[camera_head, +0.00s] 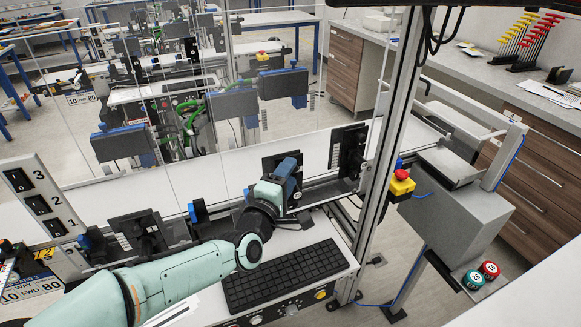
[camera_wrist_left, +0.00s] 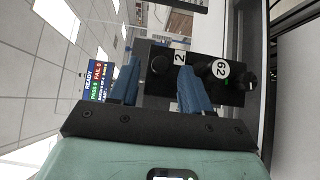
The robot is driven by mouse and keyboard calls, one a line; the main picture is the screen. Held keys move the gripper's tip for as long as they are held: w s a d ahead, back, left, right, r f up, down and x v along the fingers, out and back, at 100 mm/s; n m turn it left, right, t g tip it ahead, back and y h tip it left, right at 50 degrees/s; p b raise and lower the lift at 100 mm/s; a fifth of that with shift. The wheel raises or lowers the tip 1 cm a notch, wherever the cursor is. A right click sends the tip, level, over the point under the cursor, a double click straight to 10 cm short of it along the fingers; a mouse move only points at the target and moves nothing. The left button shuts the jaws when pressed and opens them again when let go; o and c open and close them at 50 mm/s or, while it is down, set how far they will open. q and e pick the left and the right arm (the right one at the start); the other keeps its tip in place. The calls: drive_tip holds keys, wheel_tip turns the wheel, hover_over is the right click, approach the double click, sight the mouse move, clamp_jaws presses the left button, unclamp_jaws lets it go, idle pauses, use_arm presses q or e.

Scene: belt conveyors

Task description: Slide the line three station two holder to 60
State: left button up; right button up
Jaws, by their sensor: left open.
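The station two holder shows in the left wrist view as a black block (camera_wrist_left: 215,98) with a white "2" label, a dark round knob and a white round tag that seems to read 62. In the head view a black plate (camera_head: 271,163), probably the same holder, is mostly hidden behind my gripper. My left gripper (camera_head: 284,176) is at the line just in front of it. In the wrist view its two blue fingers (camera_wrist_left: 160,85) are apart, with the black block showing between and behind them. Contact cannot be told. My right gripper is not in view.
Other black holders stand on the line at right (camera_head: 348,152) and left (camera_head: 136,233). A black keyboard-like pad (camera_head: 286,276) lies below my forearm. A metal post (camera_head: 388,150) with an emergency stop (camera_head: 402,183) stands to the right. A 3-2-1 panel (camera_head: 44,203) is far left.

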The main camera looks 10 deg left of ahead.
use_arm(q)
drive_tip(key=shift+w+d, duration=0.2)
drive_tip(key=shift+w, duration=0.8)
clamp_jaws()
wheel_tip(320, 180, down, 3)
drive_tip(key=b, duration=0.3)
drive_tip(key=shift+r+b, duration=0.15)
drive_tip(key=shift+b, duration=0.15)
drive_tip(key=shift+r, duration=0.15)
unclamp_jaws()
